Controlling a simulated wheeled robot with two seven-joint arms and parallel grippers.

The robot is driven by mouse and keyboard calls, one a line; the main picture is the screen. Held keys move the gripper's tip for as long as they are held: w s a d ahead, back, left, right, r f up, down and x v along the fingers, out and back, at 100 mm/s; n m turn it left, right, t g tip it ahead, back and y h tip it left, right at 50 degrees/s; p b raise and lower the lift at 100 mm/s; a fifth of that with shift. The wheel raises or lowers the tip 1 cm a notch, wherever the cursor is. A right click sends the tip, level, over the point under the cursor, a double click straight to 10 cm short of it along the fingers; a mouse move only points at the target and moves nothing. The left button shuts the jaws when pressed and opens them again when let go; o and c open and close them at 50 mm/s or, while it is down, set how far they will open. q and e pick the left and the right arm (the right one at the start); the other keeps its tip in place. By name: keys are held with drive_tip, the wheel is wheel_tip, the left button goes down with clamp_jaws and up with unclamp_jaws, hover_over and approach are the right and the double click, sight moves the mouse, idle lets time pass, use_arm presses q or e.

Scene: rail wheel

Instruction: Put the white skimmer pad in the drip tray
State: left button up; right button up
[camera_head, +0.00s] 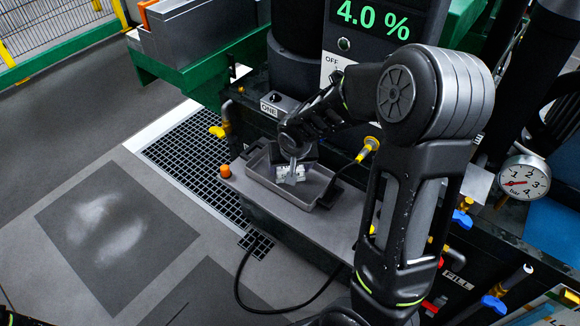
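The white skimmer pad (283,172) shows inside the outline of the grey drip tray (326,190). I cannot tell whether it rests on the tray floor or hangs just above it. My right gripper (292,172) points down over the tray, and a grey finger crosses the middle of the pad. The finger in front hides the other one, so the gap between them does not show. The wrist covers the tray's back part. My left gripper is not in view.
The tray stands on a grey machine ledge (262,196) with an orange knob (225,171) at its left. A yellow-ended fitting (369,147) with a black cable is close by on the right. A pressure gauge (523,181) is at far right. Open floor lies left.

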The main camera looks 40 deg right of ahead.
drive_tip(key=shift+f, duration=0.2)
drive_tip(key=o, duration=1.7)
drive_tip(key=shift+r, duration=0.15)
drive_tip(key=shift+r, duration=0.15)
drive_tip(key=p+v, duration=0.1)
drive_tip(key=v, duration=1.1)
